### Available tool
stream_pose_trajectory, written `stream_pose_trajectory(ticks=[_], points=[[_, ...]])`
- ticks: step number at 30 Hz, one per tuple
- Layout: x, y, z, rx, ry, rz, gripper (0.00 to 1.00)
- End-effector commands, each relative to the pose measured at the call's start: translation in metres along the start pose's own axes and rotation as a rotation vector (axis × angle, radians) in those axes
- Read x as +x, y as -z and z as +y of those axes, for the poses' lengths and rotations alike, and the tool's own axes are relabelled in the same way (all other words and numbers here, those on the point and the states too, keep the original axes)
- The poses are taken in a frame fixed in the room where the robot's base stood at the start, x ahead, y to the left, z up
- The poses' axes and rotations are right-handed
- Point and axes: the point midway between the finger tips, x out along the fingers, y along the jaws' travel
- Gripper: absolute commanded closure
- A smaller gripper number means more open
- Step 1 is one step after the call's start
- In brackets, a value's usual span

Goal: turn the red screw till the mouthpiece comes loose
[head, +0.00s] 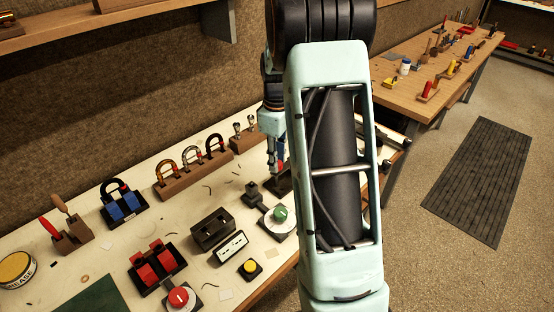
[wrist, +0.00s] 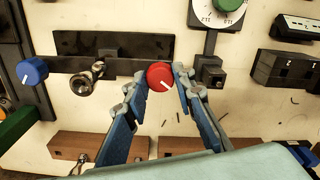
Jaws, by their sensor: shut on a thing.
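The red screw (wrist: 160,76) has a round red head with a white line and sits on a dark bar in the wrist view. My gripper (wrist: 161,84) is shut on it, one fingertip on each side of the head. A silver mouthpiece (wrist: 84,82) is at the bar to the left of the screw; I cannot tell how firmly it is held.
A blue knob (wrist: 31,71) is on a dark frame to the left. A green dial (wrist: 228,6) and a black block (wrist: 210,72) are close by on the right. Wooden racks (wrist: 85,146) lie near my fingers. The head view shows a red knob (head: 179,297) at the bench front.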

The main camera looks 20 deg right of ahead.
Motion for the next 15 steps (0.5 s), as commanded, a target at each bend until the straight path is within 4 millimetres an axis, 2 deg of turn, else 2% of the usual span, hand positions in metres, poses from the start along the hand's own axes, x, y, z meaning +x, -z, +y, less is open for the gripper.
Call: stream_pose_trajectory(ticks=[15], points=[[-0.0005,0.0006,-0.0003,0.492,-0.001,0.001,1.00]])
